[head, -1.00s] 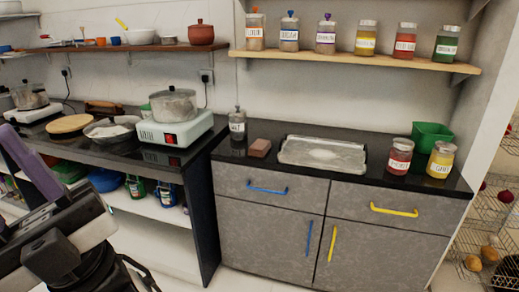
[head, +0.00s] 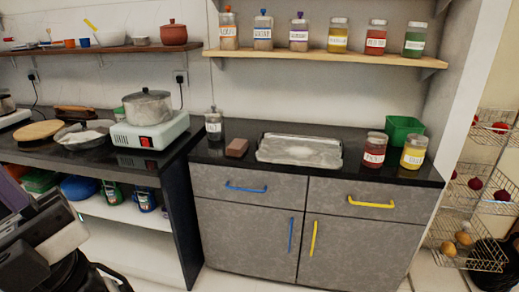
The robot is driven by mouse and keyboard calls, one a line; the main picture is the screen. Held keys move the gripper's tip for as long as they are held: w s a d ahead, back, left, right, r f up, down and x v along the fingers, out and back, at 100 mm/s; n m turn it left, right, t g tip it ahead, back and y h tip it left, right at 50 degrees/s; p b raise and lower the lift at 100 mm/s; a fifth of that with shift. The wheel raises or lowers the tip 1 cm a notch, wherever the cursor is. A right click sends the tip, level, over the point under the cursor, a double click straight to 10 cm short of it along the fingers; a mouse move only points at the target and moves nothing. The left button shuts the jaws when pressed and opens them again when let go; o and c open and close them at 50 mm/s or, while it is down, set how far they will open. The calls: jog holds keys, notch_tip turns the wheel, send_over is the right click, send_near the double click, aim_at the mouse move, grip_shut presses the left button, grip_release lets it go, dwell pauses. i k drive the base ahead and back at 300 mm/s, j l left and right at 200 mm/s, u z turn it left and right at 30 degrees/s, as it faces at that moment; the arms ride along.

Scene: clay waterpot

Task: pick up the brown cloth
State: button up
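A small brown block-shaped item (head: 237,147), which looks like the folded brown cloth, lies on the black counter (head: 215,160) above the blue-handled drawer. It sits between a labelled glass jar (head: 213,124) on its left and a shallow metal tray (head: 300,149) on its right. Nothing covers it. Part of my arm shows at the lower left edge, well left of and nearer than the brown item. I cannot make out my gripper's fingertips in the head view.
A red jar (head: 374,150), a yellow jar (head: 414,152) and a green container (head: 404,129) stand at the counter's right. A pot (head: 148,108) sits on a burner (head: 150,131) at the left. A shelf (head: 340,57) with several jars hangs above. Wire baskets (head: 477,236) stand at the far right.

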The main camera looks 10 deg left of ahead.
aim_at(238, 147)
jog(key=i+j+z, duration=0.1)
jog(key=z, duration=0.35)
jog(key=j+z, duration=0.2)
jog(key=z, duration=0.25)
jog(key=j+z, duration=0.45)
jog(key=j, duration=0.6)
jog(key=j+z, duration=0.2)
jog(key=j, duration=2)
jog(key=i+j, duration=0.3)
jog(key=j, duration=0.2)
jog(key=z, duration=0.05)
